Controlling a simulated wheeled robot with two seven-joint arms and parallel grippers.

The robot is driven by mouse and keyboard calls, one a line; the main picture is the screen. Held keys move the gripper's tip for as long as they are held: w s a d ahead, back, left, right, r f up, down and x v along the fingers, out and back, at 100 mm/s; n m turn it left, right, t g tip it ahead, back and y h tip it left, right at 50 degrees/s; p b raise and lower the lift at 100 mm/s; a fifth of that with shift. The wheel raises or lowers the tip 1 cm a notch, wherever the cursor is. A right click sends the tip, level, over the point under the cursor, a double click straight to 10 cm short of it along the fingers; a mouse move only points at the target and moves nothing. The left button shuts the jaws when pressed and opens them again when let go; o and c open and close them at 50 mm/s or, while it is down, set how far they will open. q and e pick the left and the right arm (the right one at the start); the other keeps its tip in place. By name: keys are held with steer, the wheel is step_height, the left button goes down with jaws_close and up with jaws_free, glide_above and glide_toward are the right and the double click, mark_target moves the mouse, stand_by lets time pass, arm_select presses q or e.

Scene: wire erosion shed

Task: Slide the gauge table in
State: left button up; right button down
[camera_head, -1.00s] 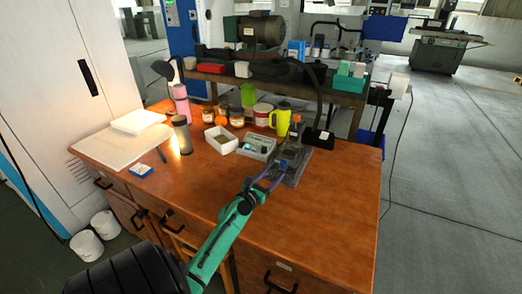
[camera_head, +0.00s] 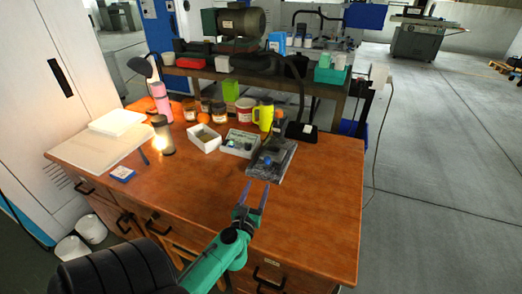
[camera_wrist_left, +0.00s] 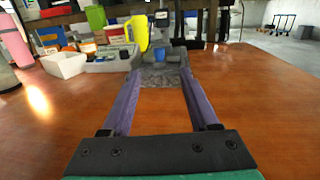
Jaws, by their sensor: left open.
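The gauge stand with its dark grey base (camera_head: 283,157) stands on the wooden desk, right of the middle. A small blue part (camera_head: 266,161) sits low on it at the front. Whether the gauge table is out or in is too small to tell. My right gripper is not in view.
The wooden desk (camera_head: 310,205) is clear right of and in front of the stand. A grey box (camera_head: 240,143), a white bin (camera_head: 204,138) and a yellow jug (camera_head: 264,115) stand close left and behind. A black lamp base (camera_head: 301,132) is behind right.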

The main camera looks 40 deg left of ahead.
mark_target(267, 161)
arm_select(q)
steer(key=shift+g, duration=0.4)
steer(key=x, duration=1.3)
steer(key=shift+w+a+f, duration=0.1)
steer(key=shift+f, duration=0.05)
steer(key=shift+w+a, duration=0.25)
steer(key=shift+w, duration=0.15)
jaws_close()
